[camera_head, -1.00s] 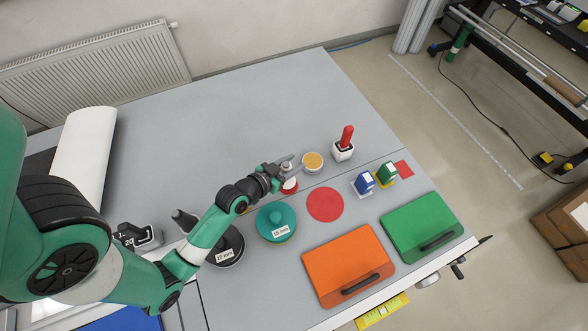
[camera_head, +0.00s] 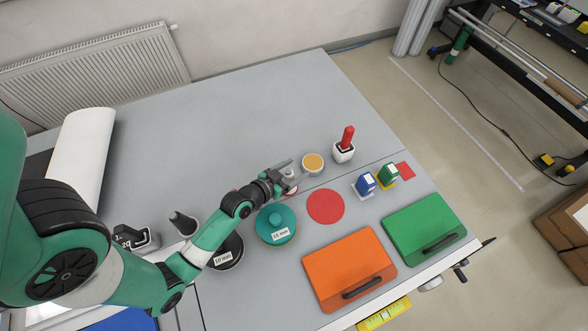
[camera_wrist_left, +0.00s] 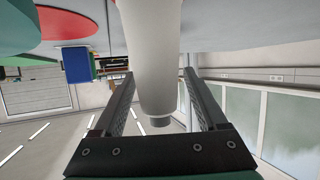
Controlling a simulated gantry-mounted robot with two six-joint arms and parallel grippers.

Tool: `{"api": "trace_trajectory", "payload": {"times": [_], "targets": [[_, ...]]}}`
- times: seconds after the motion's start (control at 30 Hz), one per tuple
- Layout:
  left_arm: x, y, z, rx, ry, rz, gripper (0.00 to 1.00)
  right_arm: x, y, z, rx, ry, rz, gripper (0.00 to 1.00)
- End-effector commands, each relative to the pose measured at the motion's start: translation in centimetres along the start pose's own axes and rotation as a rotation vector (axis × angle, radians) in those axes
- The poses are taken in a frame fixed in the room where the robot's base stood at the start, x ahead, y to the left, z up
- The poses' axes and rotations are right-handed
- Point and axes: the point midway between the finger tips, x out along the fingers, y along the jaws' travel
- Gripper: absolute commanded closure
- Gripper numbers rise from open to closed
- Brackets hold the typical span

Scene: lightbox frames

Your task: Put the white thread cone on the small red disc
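The white thread cone (camera_wrist_left: 153,55) is between the fingers of my left gripper (camera_wrist_left: 160,100) in the left wrist view, which shows the table at the top. A gap shows on each side of the cone, so the gripper is open around it. In the head view, my left gripper (camera_head: 300,171) is low near the middle of the table, with a small white part of the cone (camera_head: 290,173) showing between its fingers. What lies under the cone is hidden. My right gripper is not in view.
Near the gripper are a yellow-topped white cup (camera_head: 313,162), a teal pot (camera_head: 275,228) and a large red disc (camera_head: 325,207). A red-handled white block (camera_head: 344,146), blue box (camera_head: 365,184) and green box (camera_head: 387,173) stand to the right.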

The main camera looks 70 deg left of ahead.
Motion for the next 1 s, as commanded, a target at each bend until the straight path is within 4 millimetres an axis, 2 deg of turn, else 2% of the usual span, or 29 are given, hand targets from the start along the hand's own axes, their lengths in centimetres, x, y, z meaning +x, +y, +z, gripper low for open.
{"api": "trace_trajectory", "payload": {"times": [0.27, 0.37, 0.7, 0.83, 1.0], "targets": [[-0.6, 0.0, -0.2, 0.000, 0.000, -0.001, 0.25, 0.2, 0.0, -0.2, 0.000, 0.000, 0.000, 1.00], [-2.2, 0.0, -0.2, 0.000, -0.001, -0.002, 0.25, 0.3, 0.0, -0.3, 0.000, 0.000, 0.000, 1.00], [-10.1, -0.1, 0.0, -0.003, -0.001, -0.003, 0.25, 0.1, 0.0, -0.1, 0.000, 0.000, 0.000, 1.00], [-11.6, -0.1, 0.0, -0.002, -0.001, -0.002, 0.25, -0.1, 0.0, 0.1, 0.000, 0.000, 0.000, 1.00], [-12.1, 0.0, -0.2, 0.000, 0.001, 0.000, 0.25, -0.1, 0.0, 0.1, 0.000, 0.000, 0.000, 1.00]]}}
